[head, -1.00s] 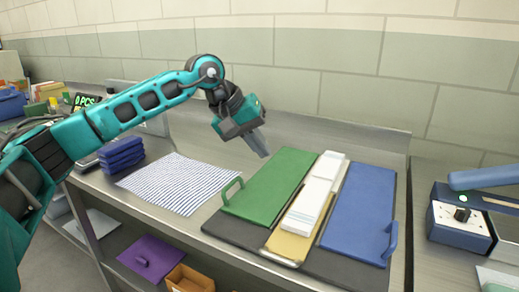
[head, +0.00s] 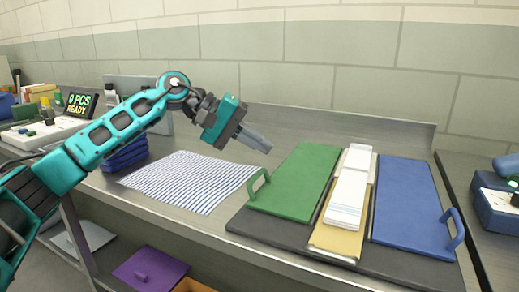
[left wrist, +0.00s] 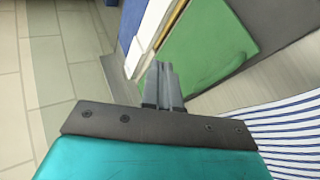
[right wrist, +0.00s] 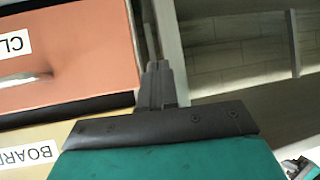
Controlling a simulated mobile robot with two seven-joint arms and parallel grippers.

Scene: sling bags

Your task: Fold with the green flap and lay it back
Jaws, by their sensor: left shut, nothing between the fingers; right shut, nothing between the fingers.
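The green flap (head: 297,183) lies flat on the left part of the dark folding board (head: 270,232), with its green handle (head: 257,184) on its left edge. A folded white cloth (head: 346,199) lies on the yellow centre panel (head: 336,240). The blue flap (head: 410,205) lies flat to the right, its handle (head: 455,228) at its right edge. My left gripper (head: 266,149) is shut and empty, in the air above and left of the green flap; the left wrist view shows its fingers (left wrist: 162,84) in front of the flap. My right gripper (right wrist: 157,78) is shut, seen only in its wrist view.
A blue-and-white striped cloth (head: 190,180) lies left of the board. A blue stack (head: 125,155) and a "0 PCS READY" display (head: 78,104) stand further left. A purple item (head: 150,270) is on the lower shelf. The right wrist view shows an orange drawer front (right wrist: 70,50).

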